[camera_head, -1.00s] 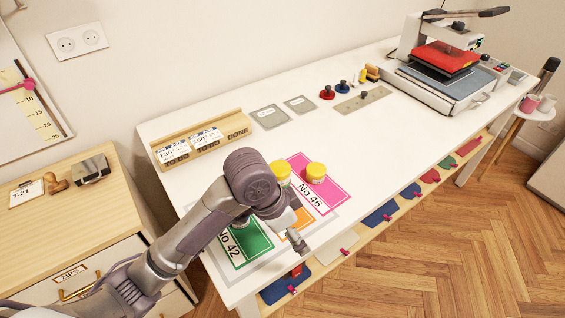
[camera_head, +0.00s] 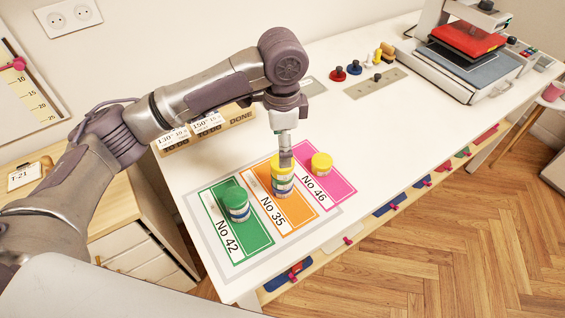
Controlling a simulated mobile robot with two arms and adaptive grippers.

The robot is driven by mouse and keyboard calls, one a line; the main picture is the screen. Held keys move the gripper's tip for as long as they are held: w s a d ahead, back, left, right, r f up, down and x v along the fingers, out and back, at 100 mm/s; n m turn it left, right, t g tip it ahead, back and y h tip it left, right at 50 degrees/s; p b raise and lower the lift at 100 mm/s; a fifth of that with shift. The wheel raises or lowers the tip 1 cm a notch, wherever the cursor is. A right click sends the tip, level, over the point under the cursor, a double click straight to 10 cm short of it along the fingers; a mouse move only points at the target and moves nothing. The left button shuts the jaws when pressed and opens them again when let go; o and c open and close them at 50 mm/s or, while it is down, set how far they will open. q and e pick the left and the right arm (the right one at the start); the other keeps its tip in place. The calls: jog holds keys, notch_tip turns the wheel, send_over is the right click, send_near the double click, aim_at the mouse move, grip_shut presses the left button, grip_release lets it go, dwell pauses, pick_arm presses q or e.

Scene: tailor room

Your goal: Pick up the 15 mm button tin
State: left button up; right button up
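Small round tins stand on the coloured cards; no size marking is legible, so I cannot tell which is the 15 mm button tin. On the orange No 35 card (camera_head: 298,216) is a stack (camera_head: 283,184) with a yellow top and blue, white and green bands below. A green-topped stack (camera_head: 236,205) stands on the green No 42 card (camera_head: 222,237). A yellow tin (camera_head: 321,163) stands on the pink No 46 card (camera_head: 345,187). My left gripper (camera_head: 286,160) points down at the top of the No 35 stack; its finger opening and any contact are unclear. My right gripper is out of view.
Behind my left arm is a wooden rack (camera_head: 237,118) marked DONE. A grey plate (camera_head: 375,83), red and blue knobbed pieces and a heat press (camera_head: 460,60) stand further right on the white table. The table between the cards and the press is clear.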

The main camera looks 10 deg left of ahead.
pick_arm(q)
jog(key=shift+w+f, duration=0.1)
jog(key=shift+f, duration=0.85)
notch_tip(320, 180, down, 5)
jog(key=shift+w+a+r+p, duration=0.1)
jog(key=shift+p, duration=0.9)
jog(key=shift+f, duration=0.35)
jog(key=shift+r, duration=0.1)
jog(key=c, duration=1.3)
jog(key=shift+r, duration=0.1)
